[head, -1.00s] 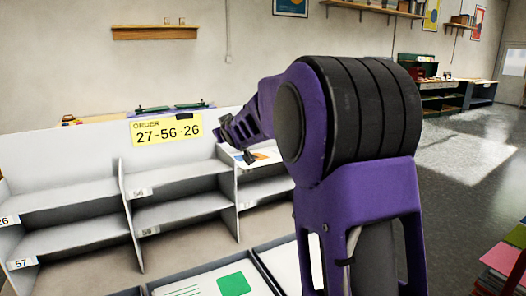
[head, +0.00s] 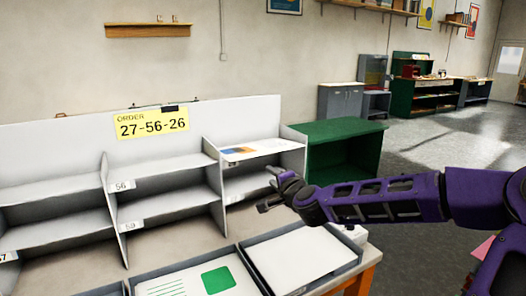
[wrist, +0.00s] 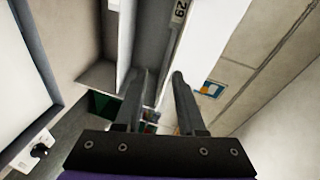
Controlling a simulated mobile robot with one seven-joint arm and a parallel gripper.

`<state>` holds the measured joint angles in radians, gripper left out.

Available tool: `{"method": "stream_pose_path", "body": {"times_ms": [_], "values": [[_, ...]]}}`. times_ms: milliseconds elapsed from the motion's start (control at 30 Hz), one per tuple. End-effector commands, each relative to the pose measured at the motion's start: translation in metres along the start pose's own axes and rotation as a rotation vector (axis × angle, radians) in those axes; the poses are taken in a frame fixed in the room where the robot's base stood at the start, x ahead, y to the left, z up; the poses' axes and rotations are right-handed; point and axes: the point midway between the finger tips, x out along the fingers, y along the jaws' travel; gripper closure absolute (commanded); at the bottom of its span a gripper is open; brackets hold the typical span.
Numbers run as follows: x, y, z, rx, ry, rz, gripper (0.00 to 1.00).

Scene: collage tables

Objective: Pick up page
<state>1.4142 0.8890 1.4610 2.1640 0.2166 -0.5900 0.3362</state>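A white page with an orange and blue print (head: 255,149) lies on the upper right shelf of the grey sorter (head: 52,150). A white page with a green square (head: 185,284) lies in the left front tray, and a plain white sheet (head: 300,256) lies in the right front tray. My gripper (head: 267,190) is in front of the sorter's right column, below the printed page and apart from it in the picture. In the wrist view my gripper's fingers (wrist: 157,92) are spread with nothing visible held between them. A label reading 29 (wrist: 180,10) shows beyond them.
A yellow order sign (head: 152,123) reading 27-56-26 stands on the sorter's back. Shelf labels 56 (head: 121,186) and 59 (head: 131,226) are on the middle column. A green cabinet (head: 335,150) stands right of the sorter. Open floor (head: 450,140) lies further right.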

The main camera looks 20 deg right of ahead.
Motion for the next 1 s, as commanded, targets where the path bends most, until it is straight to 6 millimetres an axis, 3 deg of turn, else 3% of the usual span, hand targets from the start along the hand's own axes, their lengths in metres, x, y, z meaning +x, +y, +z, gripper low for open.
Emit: {"method": "stream_pose_path", "body": {"times_ms": [100,267,800,1000], "values": [[-0.017,-0.008,-0.023,0.109,0.046,-0.029,0.61],[-0.020,-0.014,-0.032,0.159,0.067,-0.045,0.61],[0.081,-0.018,-0.039,0.159,0.065,-0.045,0.61],[0.097,-0.019,-0.042,0.156,0.066,-0.044,0.61]]}}
